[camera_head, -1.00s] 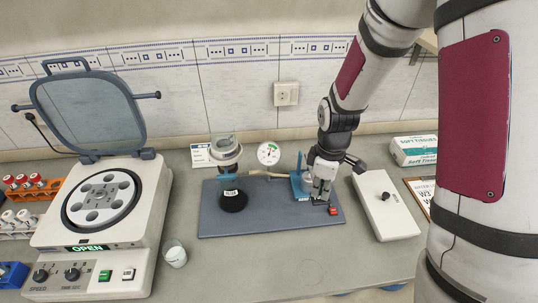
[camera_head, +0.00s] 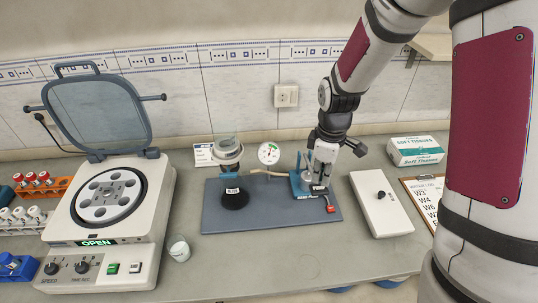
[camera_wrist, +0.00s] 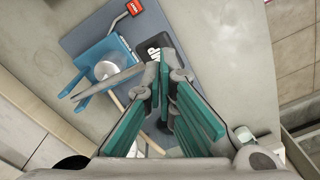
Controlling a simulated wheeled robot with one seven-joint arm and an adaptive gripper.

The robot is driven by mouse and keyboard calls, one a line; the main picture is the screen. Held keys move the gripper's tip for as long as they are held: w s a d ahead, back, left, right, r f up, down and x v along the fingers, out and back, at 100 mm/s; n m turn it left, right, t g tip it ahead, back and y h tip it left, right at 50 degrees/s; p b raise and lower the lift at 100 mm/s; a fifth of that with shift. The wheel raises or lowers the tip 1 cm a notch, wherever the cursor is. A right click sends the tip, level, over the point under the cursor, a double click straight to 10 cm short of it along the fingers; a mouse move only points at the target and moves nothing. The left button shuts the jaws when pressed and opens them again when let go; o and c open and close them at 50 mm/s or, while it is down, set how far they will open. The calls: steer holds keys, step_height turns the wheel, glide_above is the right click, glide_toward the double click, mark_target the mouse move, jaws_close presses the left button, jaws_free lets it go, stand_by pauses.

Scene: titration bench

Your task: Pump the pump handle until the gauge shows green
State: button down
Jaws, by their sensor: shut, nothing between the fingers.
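The hand pump (camera_head: 297,184) is a blue block with an upright blue bracket, on the grey-blue mat. The wrist view shows its blue body (camera_wrist: 90,57), a round metal cylinder (camera_wrist: 106,70) and a grey bar beside it that may be the handle. My gripper (camera_head: 320,187) is shut and empty, low at the pump's right side.
A red tag (camera_head: 331,209) lies near the pump. A centrifuge (camera_head: 104,205) with raised lid stands left, a small cup (camera_head: 179,249) beside it. A white box (camera_head: 381,204) and clipboard (camera_head: 425,196) lie right.

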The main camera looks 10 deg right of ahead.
stand_by(0.5)
steer(key=shift+r+p, duration=0.85)
steer(key=shift+r, duration=1.65)
steer(key=s+r+m+t+b, duration=0.1)
steer(key=s+r+m, duration=0.2)
steer(key=r, duration=0.4)
steer(key=s+r+m+t+b, duration=0.1)
steer(key=s+r+m+t, duration=0.15)
steer(key=r, duration=0.45)
steer(key=s+r+m+t+b, duration=0.2)
steer(key=s+r+m, duration=0.2)
steer(key=s, duration=0.7)
steer(key=shift+r+m, duration=0.2)
steer(key=shift+m, duration=1.05)
steer(key=shift+s, duration=0.1)
steer(key=shift+d, duration=0.1)
